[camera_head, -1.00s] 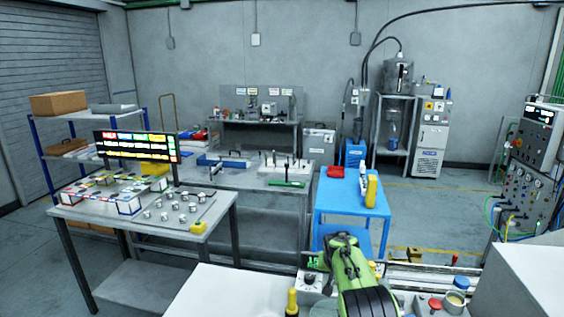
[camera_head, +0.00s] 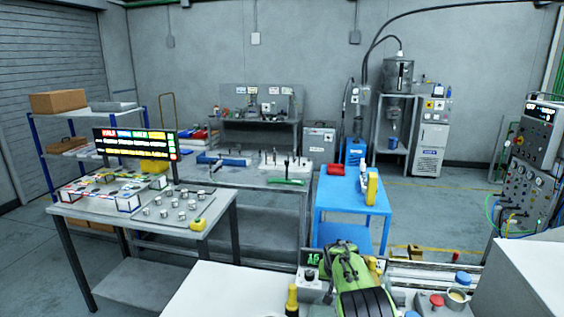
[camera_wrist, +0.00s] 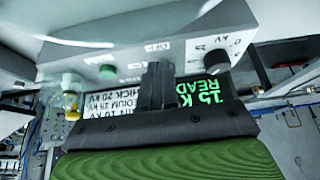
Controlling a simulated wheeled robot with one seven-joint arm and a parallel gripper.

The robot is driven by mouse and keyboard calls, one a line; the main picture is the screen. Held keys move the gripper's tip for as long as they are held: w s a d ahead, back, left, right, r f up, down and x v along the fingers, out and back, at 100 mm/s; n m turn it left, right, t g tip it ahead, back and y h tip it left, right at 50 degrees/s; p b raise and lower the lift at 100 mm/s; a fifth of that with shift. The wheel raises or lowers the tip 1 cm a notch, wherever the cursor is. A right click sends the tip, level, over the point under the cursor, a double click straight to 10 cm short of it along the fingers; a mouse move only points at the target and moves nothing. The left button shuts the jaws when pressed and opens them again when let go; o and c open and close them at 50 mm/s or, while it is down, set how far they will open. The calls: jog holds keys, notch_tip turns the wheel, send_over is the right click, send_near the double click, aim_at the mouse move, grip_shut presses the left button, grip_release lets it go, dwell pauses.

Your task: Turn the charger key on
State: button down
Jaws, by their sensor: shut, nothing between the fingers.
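The charger is a pale control box (camera_wrist: 130,50), seen upside down in the wrist view. Its face carries a green button (camera_wrist: 108,72), a black knob (camera_wrist: 215,60) with kV markings, and an OFF label. A display (camera_wrist: 205,105) shows green text, "15 K" and "READ". In the head view, part of the box (camera_head: 308,286) and its display (camera_head: 313,258) show left of my gripper (camera_head: 346,248). My gripper (camera_wrist: 158,72) is shut, its dark fingers pointing at the face by the OFF label. I cannot make out the key; the fingers cover that spot.
A black-and-white kV list (camera_wrist: 115,98) lies left of the fingers. A yellow-topped bottle-like item (camera_head: 292,300) stands left of the box. A red button (camera_head: 437,300) and a jar (camera_head: 457,296) are at the right. A blue cart (camera_head: 350,195) stands beyond.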

jog(key=shift+f, duration=0.7)
jog(key=shift+r, duration=0.1)
jog(key=shift+w+d+p, duration=0.15)
jog(key=shift+w+p, duration=0.4)
jog(key=shift+b, duration=0.6)
jog(key=shift+a+b, duration=0.2)
jog(key=shift+b, duration=0.15)
dwell(0.5)
notch_tip(320, 180, up, 6)
jog(key=p, duration=0.3)
jog(key=shift+s+p, duration=0.35)
jog(key=shift+p, duration=0.05)
